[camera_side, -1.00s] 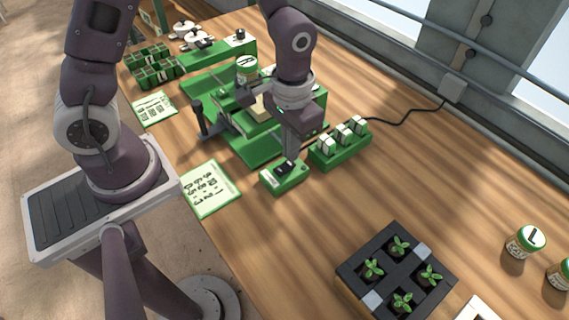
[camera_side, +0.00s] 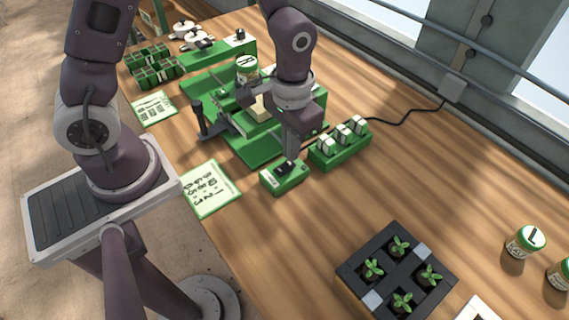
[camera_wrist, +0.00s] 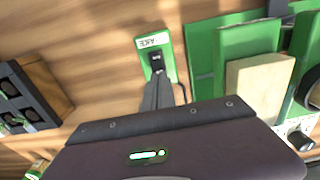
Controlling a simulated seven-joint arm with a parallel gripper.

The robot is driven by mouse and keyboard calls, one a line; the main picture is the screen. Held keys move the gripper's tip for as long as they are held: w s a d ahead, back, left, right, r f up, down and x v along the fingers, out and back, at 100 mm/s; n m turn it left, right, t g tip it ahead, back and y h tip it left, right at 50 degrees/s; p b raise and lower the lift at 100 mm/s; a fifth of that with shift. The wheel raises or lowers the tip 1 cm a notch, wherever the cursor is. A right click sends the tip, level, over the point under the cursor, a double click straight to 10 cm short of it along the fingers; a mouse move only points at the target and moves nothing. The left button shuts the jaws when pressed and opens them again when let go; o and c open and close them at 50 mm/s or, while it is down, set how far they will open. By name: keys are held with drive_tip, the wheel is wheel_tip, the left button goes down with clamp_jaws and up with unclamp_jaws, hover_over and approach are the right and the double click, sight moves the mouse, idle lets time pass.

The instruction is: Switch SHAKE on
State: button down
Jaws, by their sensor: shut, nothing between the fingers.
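The SHAKE switch is a small green box (camera_side: 285,182) with a black rocker (camera_side: 283,169) on top, standing on the table in front of the green machine. In the wrist view the green box (camera_wrist: 172,78) carries a white label (camera_wrist: 153,41), partly legible and upside down, beside the black rocker (camera_wrist: 157,61). My gripper (camera_side: 291,160) is shut and empty, pointing down with its tips right at the rocker. In the wrist view the gripper (camera_wrist: 160,80) covers part of the switch. I cannot tell whether the tips touch it or which way the rocker is tipped.
The green seeder machine (camera_side: 256,149) stands just behind. A green block with several white switches (camera_side: 343,149) sits close on the right. A black tray of seedlings (camera_side: 386,290) is at the front right, and a printed card (camera_side: 212,189) lies left. Table between switch and seedling tray is clear.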

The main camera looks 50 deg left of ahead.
drive_tip(key=shift+f, duration=0.95)
idle(0.6)
drive_tip(key=shift+r, duration=3.55)
drive_tip(key=s+a+r+t, duration=0.2)
drive_tip(key=s+a+r, duration=0.1)
drive_tip(key=s+r, duration=0.4)
drive_tip(key=s+a+r+t, duration=0.3)
drive_tip(key=s+r, duration=0.4)
drive_tip(key=r, duration=0.1)
drive_tip(key=shift+r+t, duration=0.3)
drive_tip(key=shift+r, duration=0.1)
